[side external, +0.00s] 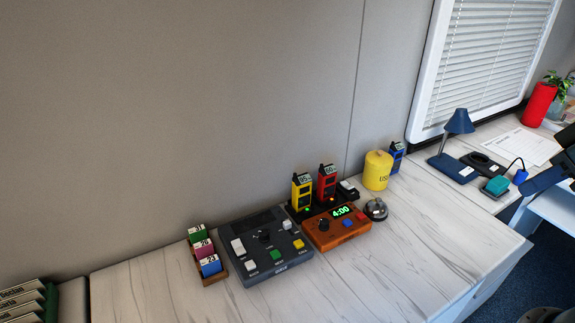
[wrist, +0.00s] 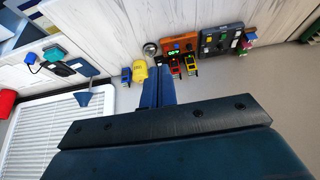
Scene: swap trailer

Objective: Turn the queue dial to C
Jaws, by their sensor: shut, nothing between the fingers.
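A dark grey console (side external: 240,280) stands on the marbled counter, with a black round dial (side external: 264,236), a dark screen and several white, green and yellow buttons. The dial's lettering is too small to read. The console also shows upside down at the top right of the wrist view (wrist: 208,48). An orange-brown clock box (side external: 318,240) beside it reads 4:00 and has its own dark knob (side external: 323,225). I cannot tell from labels which knob is the queue dial. My gripper (wrist: 160,62) is shut and empty, well away from the console; dark blue arm parts show at the side view's right edge.
Yellow and red handsets (side external: 327,183) stand behind the clock box. A yellow canister (side external: 377,170), a bell (side external: 376,209) and a blue handset (side external: 396,157) are to its right. A small rack (side external: 222,271) of coloured blocks is left of the console. The front counter is clear.

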